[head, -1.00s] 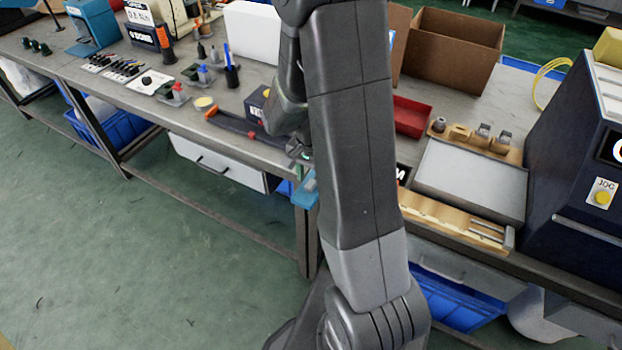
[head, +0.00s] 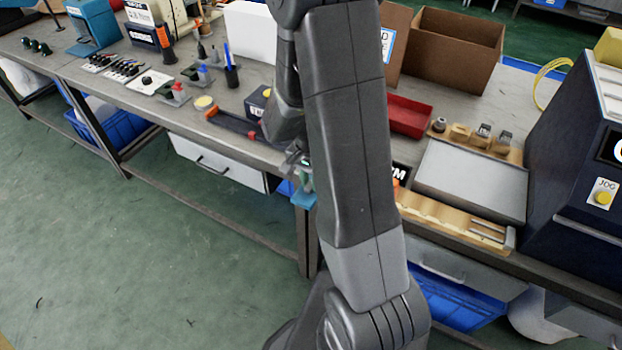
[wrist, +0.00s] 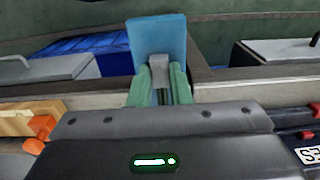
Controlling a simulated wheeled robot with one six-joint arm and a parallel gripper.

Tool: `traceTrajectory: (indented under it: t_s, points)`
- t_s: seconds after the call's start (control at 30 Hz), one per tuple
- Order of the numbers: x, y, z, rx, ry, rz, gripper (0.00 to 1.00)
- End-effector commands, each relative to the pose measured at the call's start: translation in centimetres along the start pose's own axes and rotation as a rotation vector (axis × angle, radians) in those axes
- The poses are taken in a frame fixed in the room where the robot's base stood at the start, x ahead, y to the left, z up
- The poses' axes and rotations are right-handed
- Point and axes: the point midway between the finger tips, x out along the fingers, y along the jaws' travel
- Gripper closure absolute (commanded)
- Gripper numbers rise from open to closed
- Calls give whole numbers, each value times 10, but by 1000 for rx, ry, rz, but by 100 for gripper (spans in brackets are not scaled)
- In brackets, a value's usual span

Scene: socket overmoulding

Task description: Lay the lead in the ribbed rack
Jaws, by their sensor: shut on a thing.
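My gripper (wrist: 159,88) has green fingers shut on a narrow grey piece (wrist: 159,70) with a flat blue part behind it. I take this to be the lead; no cable shows clearly. In the head view my gripper (head: 299,166) is over the table's front edge, with the blue part (head: 303,199) below it. My arm partly hides this area. The ribbed rack (head: 445,212) is a long wooden piece at the front edge, right of my arm, with slim grey rods at its right end. A wooden piece, likely its left end, shows in the wrist view (wrist: 22,118).
A grey flat-topped tray (head: 470,180) lies behind the rack, and a dark machine (head: 575,170) stands to the right. An orange-ended tool (head: 235,123) lies left of my gripper. Drawers hang below the table.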

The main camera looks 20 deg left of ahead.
Motion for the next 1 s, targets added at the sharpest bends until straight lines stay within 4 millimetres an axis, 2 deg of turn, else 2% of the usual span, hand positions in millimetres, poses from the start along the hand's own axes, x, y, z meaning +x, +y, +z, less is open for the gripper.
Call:
traceTrajectory:
  t_s: [1.0]
  points:
    - [0,0,52,-2,0,0,100]
